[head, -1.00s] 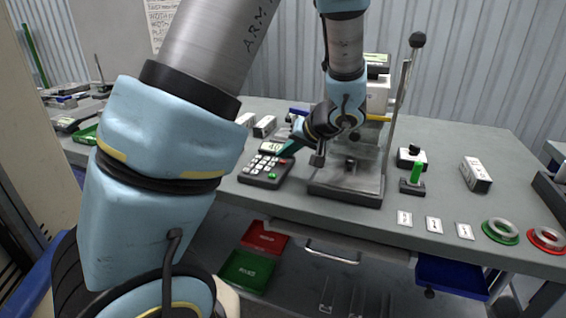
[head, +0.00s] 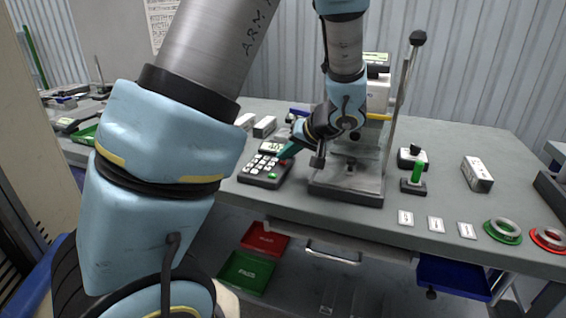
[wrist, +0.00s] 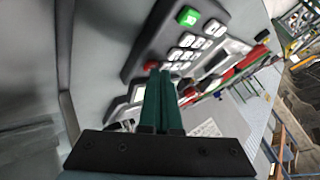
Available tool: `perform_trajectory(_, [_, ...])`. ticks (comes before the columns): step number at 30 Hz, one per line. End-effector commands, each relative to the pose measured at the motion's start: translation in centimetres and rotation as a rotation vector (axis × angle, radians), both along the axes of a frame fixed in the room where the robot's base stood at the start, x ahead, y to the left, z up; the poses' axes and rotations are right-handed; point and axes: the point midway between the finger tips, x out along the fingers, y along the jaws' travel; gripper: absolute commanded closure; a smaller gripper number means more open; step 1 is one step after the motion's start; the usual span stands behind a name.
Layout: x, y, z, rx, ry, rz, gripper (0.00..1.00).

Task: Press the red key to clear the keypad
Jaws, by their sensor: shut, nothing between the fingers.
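The keypad (head: 262,170) is a dark grey box with pale keys and a lit display (head: 270,147), standing on the bench left of the press. In the wrist view its body (wrist: 143,52) shows a green key (wrist: 188,16) and a red key (wrist: 150,66). My gripper (head: 284,155) has teal fingers, shut together and empty. Its fingertips, also in the wrist view (wrist: 160,73), are right beside the red key and overlap the keypad's edge. I cannot tell whether they touch the key. The display's digits are partly too small to read.
A lever press with a grey base (head: 345,190) stands just right of the keypad, close to my wrist. Pale boxes (head: 265,127) lie behind the keypad. Green (head: 503,231) and red (head: 547,239) rings are at the right front. The bench in front of the keypad is clear.

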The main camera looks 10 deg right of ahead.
Motion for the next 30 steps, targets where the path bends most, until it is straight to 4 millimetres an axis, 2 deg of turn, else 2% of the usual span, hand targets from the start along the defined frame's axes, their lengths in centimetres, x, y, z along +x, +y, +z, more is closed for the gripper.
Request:
perform_trajectory(17, [0.0,0.0,-0.1,0.000,0.000,0.000,1.00])
perform_trajectory(30, [0.0,0.0,1.4,0.000,0.001,-0.001,1.00])
